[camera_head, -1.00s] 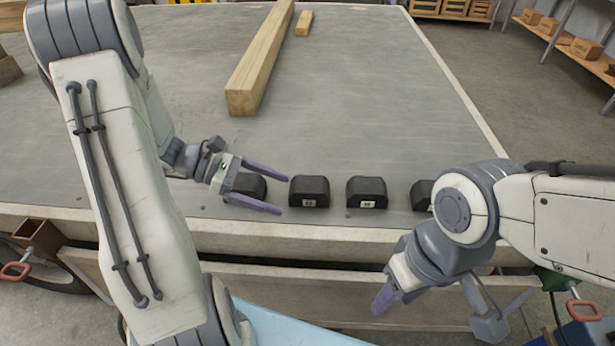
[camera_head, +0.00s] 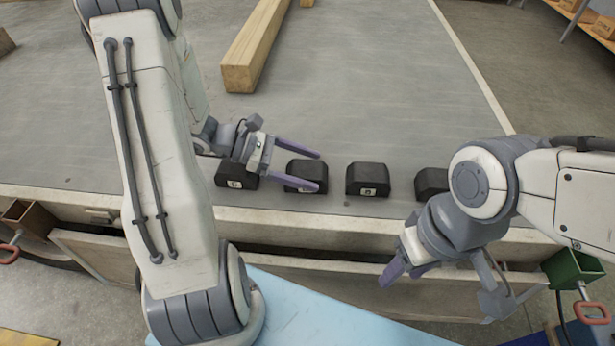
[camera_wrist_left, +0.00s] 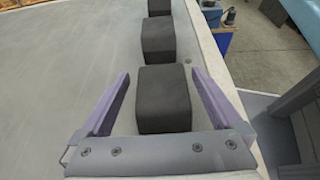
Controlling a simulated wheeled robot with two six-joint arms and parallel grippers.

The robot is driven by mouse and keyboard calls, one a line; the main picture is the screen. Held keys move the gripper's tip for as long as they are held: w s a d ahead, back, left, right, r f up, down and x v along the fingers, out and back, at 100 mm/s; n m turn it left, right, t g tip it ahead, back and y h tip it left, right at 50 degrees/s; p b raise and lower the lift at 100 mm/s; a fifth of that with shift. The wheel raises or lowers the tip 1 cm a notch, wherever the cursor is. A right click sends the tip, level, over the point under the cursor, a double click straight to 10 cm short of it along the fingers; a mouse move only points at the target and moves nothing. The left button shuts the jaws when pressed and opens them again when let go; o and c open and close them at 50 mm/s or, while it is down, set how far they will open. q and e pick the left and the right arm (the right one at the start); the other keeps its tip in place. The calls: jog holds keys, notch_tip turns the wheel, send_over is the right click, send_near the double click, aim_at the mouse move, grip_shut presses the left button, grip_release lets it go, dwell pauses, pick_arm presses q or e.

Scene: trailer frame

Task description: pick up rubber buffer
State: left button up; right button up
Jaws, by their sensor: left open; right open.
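Several black rubber buffers stand in a row along the near edge of the table: a far-left one (camera_head: 236,180), a second one (camera_head: 304,174), a third one (camera_head: 367,179) and a right one (camera_head: 431,181) partly hidden by my right arm. My left gripper (camera_head: 318,171) is open, its purple fingers on either side of the second buffer. In the left wrist view, this buffer (camera_wrist_left: 163,100) sits between the open fingers, apart from both. My right gripper (camera_head: 402,273) is open and empty, low in front of the table edge.
A long wooden beam (camera_head: 254,50) lies on the grey tabletop (camera_head: 370,90) behind the buffers. The tabletop between beam and buffers is clear. A green box-shaped part (camera_head: 573,268) and a red handle (camera_head: 592,312) are at the lower right.

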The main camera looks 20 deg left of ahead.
aim_at(326, 175)
pick_arm(q)
jog(key=shift+x, duration=1.7)
jog(key=shift+s, duration=0.2)
grip_shut()
